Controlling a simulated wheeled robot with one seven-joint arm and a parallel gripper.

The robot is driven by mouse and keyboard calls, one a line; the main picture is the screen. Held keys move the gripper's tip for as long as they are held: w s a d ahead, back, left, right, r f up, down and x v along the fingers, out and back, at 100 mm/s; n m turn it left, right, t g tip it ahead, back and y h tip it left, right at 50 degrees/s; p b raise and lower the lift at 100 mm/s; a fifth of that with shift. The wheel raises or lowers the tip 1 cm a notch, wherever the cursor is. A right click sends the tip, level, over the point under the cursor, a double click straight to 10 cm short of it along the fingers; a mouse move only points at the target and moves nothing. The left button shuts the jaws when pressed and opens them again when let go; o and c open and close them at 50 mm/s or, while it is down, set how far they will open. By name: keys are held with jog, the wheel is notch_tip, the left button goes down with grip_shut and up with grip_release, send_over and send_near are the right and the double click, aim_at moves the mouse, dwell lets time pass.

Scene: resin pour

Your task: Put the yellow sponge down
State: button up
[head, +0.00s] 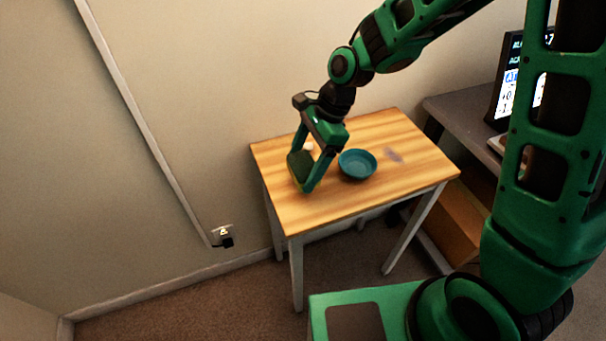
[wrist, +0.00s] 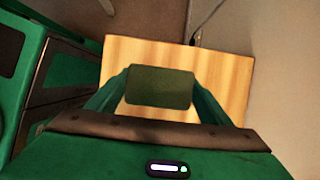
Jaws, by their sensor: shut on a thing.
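My gripper (head: 309,175) is over the left part of the small wooden table (head: 350,205). It is shut on the sponge (wrist: 160,87), a rounded rectangular block that looks dark olive green in the wrist view, between the two green fingers. In the head view the sponge shows as a dark green-yellow patch (head: 300,166) between the fingers. Whether its underside touches the tabletop or hangs just above it I cannot tell.
A teal bowl (head: 357,164) stands on the table just right of my gripper. A small white object (head: 309,146) shows behind the gripper. A faint purplish mark (head: 393,155) lies right of the bowl. A grey desk (head: 462,118) with a monitor (head: 508,85) stands further right. The table's front is clear.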

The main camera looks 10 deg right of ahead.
jog(key=shift+w+d+f, duration=0.1)
jog(key=shift+w+f, duration=0.05)
jog(key=shift+f, duration=1.95)
jog(key=shift+f, duration=0.1)
jog(key=o, duration=1)
jog(key=v, duration=1.2)
jog(key=s+d+r+n+t+h, duration=0.1)
jog(key=s+d+r+n+h, duration=0.15)
jog(key=d, duration=0.95)
jog(key=s+d+n, duration=0.2)
jog(key=s+d, duration=0.4)
jog(key=s+d+r+n+h, duration=0.1)
jog(key=s+d+n, duration=0.1)
jog(key=s+d, duration=0.4)
jog(key=s+d+r+n, duration=0.1)
jog(key=s+d+n, duration=0.1)
jog(key=s+d, duration=0.5)
jog(key=shift+s+r+h, duration=0.1)
jog(key=shift+s+h, duration=0.2)
jog(key=shift+h, duration=0.05)
